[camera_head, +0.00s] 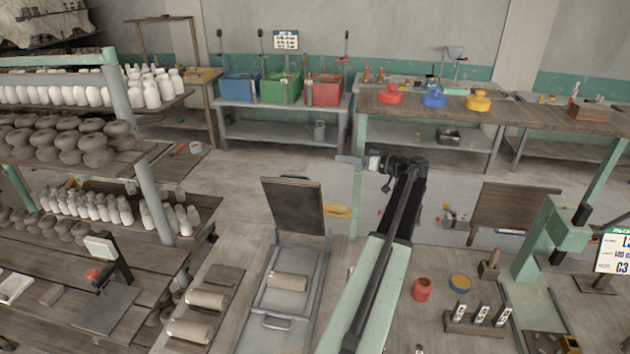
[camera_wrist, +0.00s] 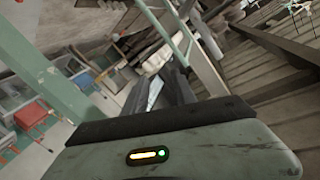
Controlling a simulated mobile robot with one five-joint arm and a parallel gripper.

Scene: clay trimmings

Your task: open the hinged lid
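A dark, flat hinged lid (camera_head: 293,205) stands raised at the far end of a long grey metal box (camera_head: 258,303) in the head view. The lid leans close to upright, and the box is open in front of it. A pale clay roll (camera_head: 288,281) lies inside. A metal handle (camera_head: 277,322) is on the box's near end. My gripper shows in the wrist view (camera_wrist: 163,88), with two dark fingers apart and nothing clear between them.
A shelf of pots and bottles (camera_head: 65,145) stands at left. More clay rolls (camera_head: 190,331) lie left of the box. A bench with a red cup (camera_head: 422,289) and a green stand (camera_head: 545,240) is at right. Blue, green and red bins (camera_head: 323,90) stand at the back.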

